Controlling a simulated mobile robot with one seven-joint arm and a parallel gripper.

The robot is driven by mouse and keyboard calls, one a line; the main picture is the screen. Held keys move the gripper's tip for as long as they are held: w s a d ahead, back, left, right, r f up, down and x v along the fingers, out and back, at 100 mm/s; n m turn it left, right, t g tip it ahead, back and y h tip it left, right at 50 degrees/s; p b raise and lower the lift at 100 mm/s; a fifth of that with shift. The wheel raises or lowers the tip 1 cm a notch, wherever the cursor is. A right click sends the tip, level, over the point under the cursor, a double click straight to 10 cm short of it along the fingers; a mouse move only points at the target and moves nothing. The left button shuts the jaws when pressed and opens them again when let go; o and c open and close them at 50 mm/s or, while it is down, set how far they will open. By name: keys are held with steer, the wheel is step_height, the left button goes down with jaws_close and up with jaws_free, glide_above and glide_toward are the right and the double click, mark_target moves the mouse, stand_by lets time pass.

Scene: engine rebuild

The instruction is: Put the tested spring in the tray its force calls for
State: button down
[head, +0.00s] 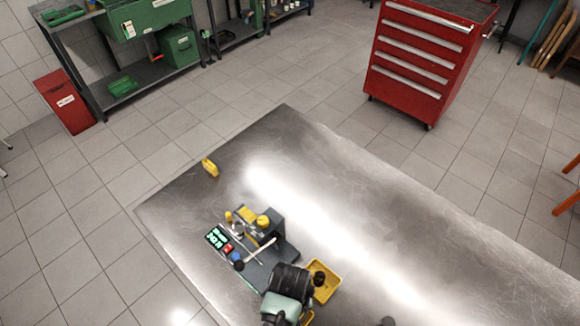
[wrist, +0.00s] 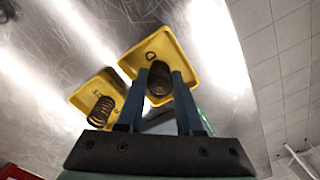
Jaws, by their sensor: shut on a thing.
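My gripper (wrist: 159,78) is shut on a dark coiled spring (wrist: 159,88), held between the two blue-grey fingers. In the wrist view the spring lines up with a yellow tray (wrist: 188,50); I cannot tell whether it touches the tray floor. This tray has a small dark mark near its far side. A second yellow tray (wrist: 76,97) beside it, to the left, holds another coiled spring (wrist: 102,111). In the head view a yellow tray (head: 330,291) shows just right of my arm. The second tray is mostly hidden behind my arm there.
A spring tester (head: 284,254) with a lever and a lit green display (head: 216,238) stands on the metal table (head: 330,190), left of the trays; its reading is too small to tell. A small yellow object (head: 210,168) lies farther back. The table's right side is mostly clear.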

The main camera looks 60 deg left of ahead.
steer(key=shift+f, duration=0.2)
steer(key=shift+f, duration=0.15)
steer(key=c, duration=0.6)
jaws_free()
steer(key=shift+o, duration=0.2)
steer(key=shift+r, duration=0.2)
